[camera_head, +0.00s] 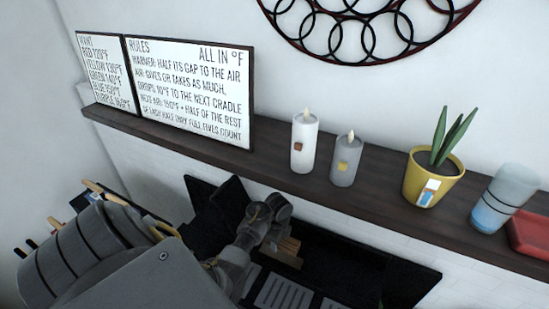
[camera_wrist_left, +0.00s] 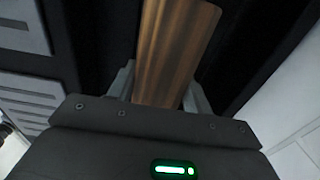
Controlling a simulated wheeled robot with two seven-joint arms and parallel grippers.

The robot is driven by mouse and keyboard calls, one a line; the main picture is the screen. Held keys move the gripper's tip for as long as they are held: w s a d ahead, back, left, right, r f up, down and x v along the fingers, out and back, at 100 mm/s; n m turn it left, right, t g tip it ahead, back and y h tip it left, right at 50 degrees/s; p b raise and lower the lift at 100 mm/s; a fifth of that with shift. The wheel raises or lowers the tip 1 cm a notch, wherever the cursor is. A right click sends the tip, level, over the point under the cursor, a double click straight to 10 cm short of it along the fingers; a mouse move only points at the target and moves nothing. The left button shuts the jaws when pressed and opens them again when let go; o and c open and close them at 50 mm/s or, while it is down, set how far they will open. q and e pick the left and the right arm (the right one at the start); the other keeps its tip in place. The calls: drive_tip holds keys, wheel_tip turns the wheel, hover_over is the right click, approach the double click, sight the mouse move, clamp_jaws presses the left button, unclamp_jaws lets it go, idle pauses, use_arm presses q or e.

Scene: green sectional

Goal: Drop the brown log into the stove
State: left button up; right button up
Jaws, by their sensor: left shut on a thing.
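The brown log (camera_wrist_left: 176,50) is between the two fingers of my left gripper (camera_wrist_left: 160,92) in the left wrist view, and the fingers are shut on it. In the head view my left gripper (camera_head: 275,238) is in front of the black stove (camera_head: 345,262), below the shelf. Part of the log (camera_head: 287,254) shows there beside the fingers. Pale slatted panels show in the dark area below the log. I cannot tell whether the log touches the stove. My right gripper is not in view.
A dark wooden shelf (camera_head: 385,205) runs above the stove. It holds two sign boards (camera_head: 190,85), a white candle (camera_head: 304,145), a grey candle (camera_head: 345,165), a yellow plant pot (camera_head: 415,180), a blue-grey cup (camera_head: 500,205) and a red object (camera_head: 530,235).

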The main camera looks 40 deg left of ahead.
use_arm(q)
drive_tip(key=shift+f+b, duration=0.6)
drive_tip(key=shift+f, duration=1.1)
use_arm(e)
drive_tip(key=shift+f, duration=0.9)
use_arm(q)
drive_tip(key=o, duration=1.4)
drive_tip(key=shift+s, duration=0.1)
drive_tip(key=shift+c, duration=0.2)
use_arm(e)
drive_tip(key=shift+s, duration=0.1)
use_arm(q)
drive_tip(key=shift+d, duration=0.1)
wheel_tip(320, 180, up, 11)
drive_tip(key=shift+f+p, duration=0.1)
drive_tip(key=shift+p, duration=0.45)
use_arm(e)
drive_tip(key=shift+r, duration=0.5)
use_arm(q)
drive_tip(key=shift+s, duration=0.1)
